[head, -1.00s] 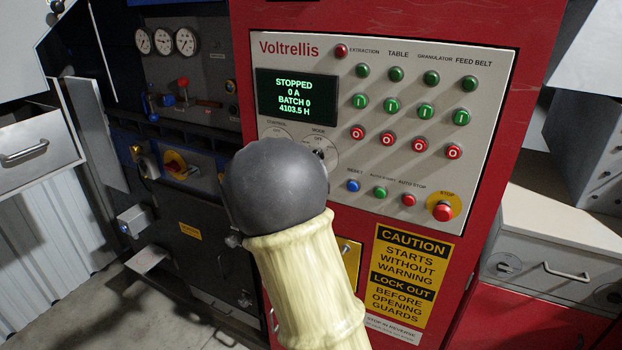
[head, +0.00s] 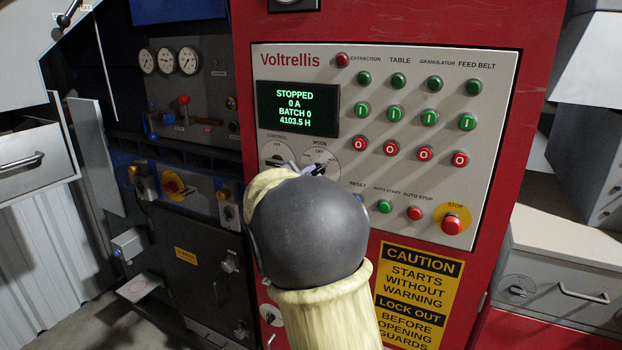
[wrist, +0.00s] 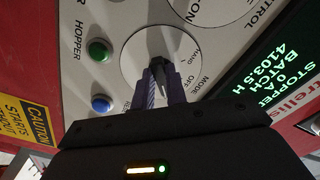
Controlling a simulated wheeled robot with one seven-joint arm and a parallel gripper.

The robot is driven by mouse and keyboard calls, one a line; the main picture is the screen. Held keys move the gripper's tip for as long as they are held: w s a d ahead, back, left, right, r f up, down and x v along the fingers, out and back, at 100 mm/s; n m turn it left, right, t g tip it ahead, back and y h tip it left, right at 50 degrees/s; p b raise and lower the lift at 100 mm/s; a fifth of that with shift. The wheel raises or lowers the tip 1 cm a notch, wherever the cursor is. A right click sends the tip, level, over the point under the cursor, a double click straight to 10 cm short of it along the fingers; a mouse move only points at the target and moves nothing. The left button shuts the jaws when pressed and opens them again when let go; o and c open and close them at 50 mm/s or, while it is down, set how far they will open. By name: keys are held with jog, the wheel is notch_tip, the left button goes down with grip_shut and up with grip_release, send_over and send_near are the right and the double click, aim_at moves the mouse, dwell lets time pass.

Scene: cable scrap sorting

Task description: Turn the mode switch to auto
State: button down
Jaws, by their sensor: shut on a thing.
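The mode switch is a round pale dial (wrist: 133,53) with a small dark knob on the control panel. In the wrist view, HAND and OFF can be read on it; AUTO cannot be made out. My gripper (wrist: 161,82) has its two purplish fingers on either side of the knob and is shut on it. In the head view the mode dial (head: 321,157) shows just above my rounded dark wrist, which hides its lower part. The gripper tips (head: 308,170) show there at the knob. Which mark the knob points to is unclear.
The control dial (head: 279,150) sits close left of the mode dial. The display (head: 298,108) reads STOPPED, 0 A, BATCH 0. Blue reset (wrist: 101,104) and green (wrist: 99,51) buttons lie near my fingers. A red stop button (head: 452,224) is at the panel's lower right.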

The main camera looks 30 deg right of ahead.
jog(key=c, duration=1.4)
grip_release()
jog(key=shift+c, duration=0.2)
jog(key=b+v, duration=0.2)
jog(key=v, duration=1.5)
jog(key=shift+s+a+b, duration=0.2)
jog(key=shift+b, duration=0.1)
